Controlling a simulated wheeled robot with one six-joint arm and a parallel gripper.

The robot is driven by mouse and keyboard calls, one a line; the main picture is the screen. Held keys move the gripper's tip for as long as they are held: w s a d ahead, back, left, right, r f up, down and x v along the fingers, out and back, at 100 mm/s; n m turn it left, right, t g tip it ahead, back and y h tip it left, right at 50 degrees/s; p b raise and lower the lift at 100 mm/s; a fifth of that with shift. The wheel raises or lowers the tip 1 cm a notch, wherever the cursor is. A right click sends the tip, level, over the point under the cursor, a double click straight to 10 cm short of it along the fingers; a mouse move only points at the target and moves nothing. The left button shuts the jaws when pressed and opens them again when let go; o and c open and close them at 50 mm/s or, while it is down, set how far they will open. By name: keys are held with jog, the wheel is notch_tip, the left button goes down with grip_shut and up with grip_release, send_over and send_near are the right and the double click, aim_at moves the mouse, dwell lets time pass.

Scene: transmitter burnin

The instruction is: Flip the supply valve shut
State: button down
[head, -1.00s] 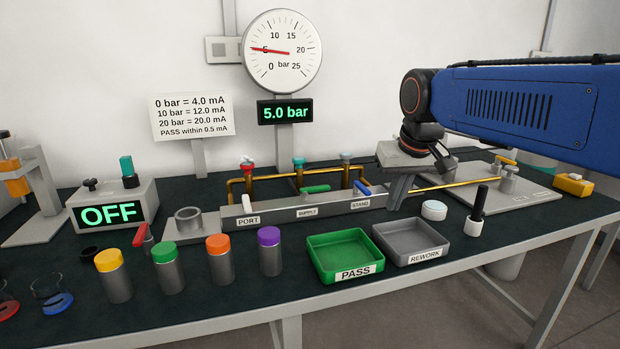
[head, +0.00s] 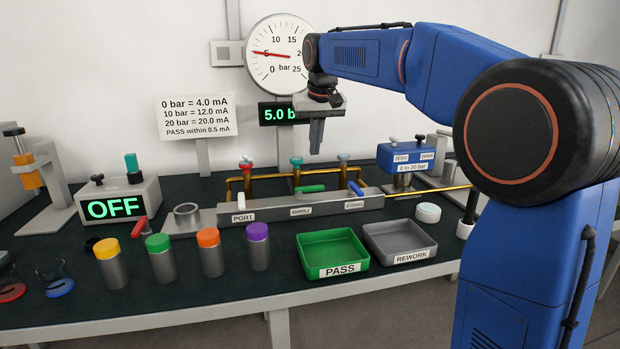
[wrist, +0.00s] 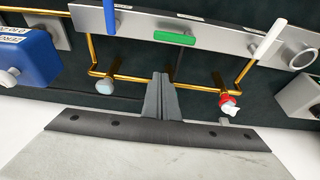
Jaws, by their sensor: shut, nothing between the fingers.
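The supply valve's green handle (head: 310,188) sits on the grey manifold bar (head: 270,208) above the SUPPLY label (head: 301,211), lying along the bar's length. In the wrist view the green handle (wrist: 174,38) also lies lengthwise on the bar, between a blue and a white handle that cross it. My gripper (head: 316,150) points down, shut and empty, above the brass pipework. In the wrist view my gripper (wrist: 160,80) is just short of the green handle in the picture, apart from it.
The blue STAND handle (head: 356,188) and white PORT handle (head: 241,203) flank the green one. Brass pipes (head: 270,176) with red and teal knobs rise behind the bar. A blue transmitter (head: 405,158) stands to the right. Green PASS (head: 333,267) and grey REWORK (head: 400,258) trays lie in front.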

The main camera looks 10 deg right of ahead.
jog(key=shift+w+a, duration=0.1)
dwell(0.3)
jog(key=x, duration=1)
jog(key=shift+s, duration=2.05)
